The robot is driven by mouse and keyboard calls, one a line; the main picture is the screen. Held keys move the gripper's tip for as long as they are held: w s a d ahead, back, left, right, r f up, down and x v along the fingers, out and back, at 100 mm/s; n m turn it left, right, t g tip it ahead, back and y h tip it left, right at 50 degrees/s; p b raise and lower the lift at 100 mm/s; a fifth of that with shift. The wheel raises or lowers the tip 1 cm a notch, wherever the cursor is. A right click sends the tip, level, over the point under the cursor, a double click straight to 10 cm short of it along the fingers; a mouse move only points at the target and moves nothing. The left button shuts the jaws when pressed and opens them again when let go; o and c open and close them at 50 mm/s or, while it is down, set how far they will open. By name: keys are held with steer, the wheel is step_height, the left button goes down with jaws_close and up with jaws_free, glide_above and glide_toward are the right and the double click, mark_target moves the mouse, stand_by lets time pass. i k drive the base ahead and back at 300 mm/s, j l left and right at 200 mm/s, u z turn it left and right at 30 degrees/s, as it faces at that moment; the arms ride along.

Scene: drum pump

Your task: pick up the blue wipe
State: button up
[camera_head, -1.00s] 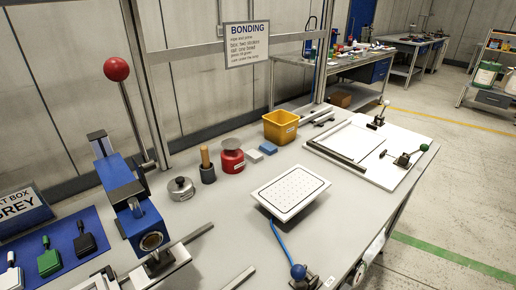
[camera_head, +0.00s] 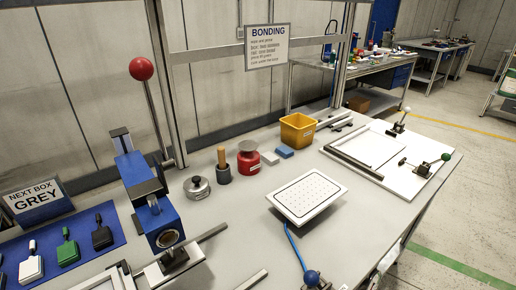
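The blue wipe (camera_head: 285,152) is a small flat blue block lying on the grey bench, in front of the yellow bin. A similar white block (camera_head: 269,159) lies just to its left. The red pot (camera_head: 248,160) stands further left. My gripper is not in view.
The yellow bin (camera_head: 298,131) stands close behind the wipe. A white perforated plate (camera_head: 306,195) is in front of it, with a blue hose (camera_head: 293,245). A blue lever press (camera_head: 150,200) stands at left. A white clamp board (camera_head: 385,165) lies at right. Bare bench (camera_head: 365,215) lies between.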

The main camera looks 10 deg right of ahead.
mark_target(282, 150)
steer(key=i+l+u, duration=0.35)
steer(key=l, duration=0.75)
steer(key=l+u, duration=0.3)
steer(key=l, duration=0.75)
steer(key=l+u, duration=0.35)
steer(key=l, duration=0.85)
